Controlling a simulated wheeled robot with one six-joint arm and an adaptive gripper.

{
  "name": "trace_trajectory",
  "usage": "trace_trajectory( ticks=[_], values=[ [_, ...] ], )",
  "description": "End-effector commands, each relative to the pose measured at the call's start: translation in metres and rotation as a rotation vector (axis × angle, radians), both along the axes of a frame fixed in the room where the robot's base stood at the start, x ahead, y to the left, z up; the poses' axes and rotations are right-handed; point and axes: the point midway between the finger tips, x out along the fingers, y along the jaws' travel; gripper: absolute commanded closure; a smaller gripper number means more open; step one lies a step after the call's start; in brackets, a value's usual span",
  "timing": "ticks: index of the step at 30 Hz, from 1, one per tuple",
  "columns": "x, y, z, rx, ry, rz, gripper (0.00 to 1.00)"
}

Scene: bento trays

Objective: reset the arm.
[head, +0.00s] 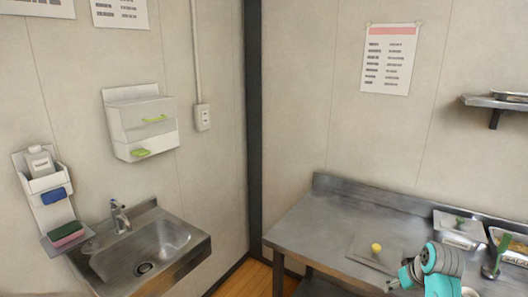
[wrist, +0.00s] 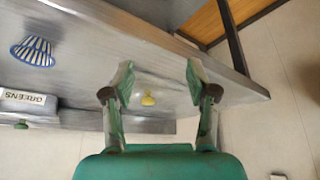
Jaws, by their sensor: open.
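My gripper (wrist: 158,80) shows in the wrist view with its two fingers spread apart and nothing between their tips. In the head view my teal arm (head: 442,262) stands at the lower right, in front of the steel table; its gripper is hard to make out there. A small yellow item (head: 376,247) lies on a flat square board or tray (head: 362,256) on the table. The yellow item also shows in the wrist view (wrist: 148,98), seen beyond the gap between the fingers and apart from them.
The steel table (head: 310,225) has bare room at its left. Metal containers (head: 457,240) stand at its back right, with a green-handled utensil (head: 495,258) nearby. A blue-striped bowl (wrist: 34,52) and a GREENS label (wrist: 28,99) show in the wrist view. A sink (head: 160,240) stands left.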

Motion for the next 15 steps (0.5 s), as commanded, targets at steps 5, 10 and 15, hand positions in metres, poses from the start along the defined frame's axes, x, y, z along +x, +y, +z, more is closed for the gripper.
trace_trajectory(
  ticks=[5,10,15],
  values=[
    [-0.019,0.021,-0.048,-0.003,-0.039,-0.018,0.42],
    [-0.048,0.047,-0.099,-0.011,-0.099,-0.039,0.42],
    [-0.084,0.073,-0.140,-0.017,-0.162,-0.059,0.42]
  ],
)
